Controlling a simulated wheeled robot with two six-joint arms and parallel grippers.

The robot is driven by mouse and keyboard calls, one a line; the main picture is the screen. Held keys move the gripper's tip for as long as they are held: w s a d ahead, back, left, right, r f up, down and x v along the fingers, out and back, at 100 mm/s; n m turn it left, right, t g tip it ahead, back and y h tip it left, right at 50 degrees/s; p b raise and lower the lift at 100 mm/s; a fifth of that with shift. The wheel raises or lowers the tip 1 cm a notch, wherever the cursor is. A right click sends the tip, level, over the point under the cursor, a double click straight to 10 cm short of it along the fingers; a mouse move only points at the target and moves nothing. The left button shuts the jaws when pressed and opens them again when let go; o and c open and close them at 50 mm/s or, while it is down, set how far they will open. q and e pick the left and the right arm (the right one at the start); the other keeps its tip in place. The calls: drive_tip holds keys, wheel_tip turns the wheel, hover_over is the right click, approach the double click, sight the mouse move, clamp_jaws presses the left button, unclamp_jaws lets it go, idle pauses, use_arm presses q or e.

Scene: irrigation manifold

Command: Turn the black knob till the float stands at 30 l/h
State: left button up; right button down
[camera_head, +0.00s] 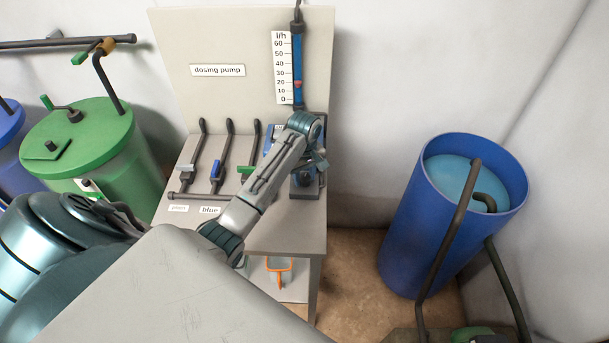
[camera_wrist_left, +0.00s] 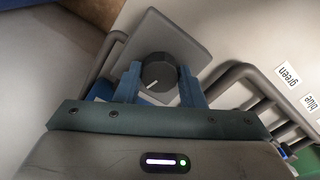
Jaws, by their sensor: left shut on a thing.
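The black knob (camera_wrist_left: 159,72) with a white pointer line shows in the left wrist view, in front of a grey square plate (camera_wrist_left: 172,38). My left gripper (camera_wrist_left: 160,86) is shut on the knob, with one blue finger on each side. In the head view my left gripper (camera_head: 313,162) is at the right of the bench and hides most of the knob. The flow tube (camera_head: 298,62) stands upright on the back panel beside its l/h scale (camera_head: 282,68). Its reddish float (camera_head: 297,84) stands near the 20 mark. My right gripper is not in view.
Several dark pipes with valve handles, one blue (camera_head: 215,170) and one green (camera_head: 246,169), stand on the bench left of my arm. A green tank (camera_head: 95,135) is at the left. A blue barrel (camera_head: 405,235) stands at the right, with bare floor between.

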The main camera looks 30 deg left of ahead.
use_arm(q)
drive_tip(key=shift+n, duration=1.9)
drive_tip(key=o, duration=1)
drive_tip(key=shift+r, duration=0.1)
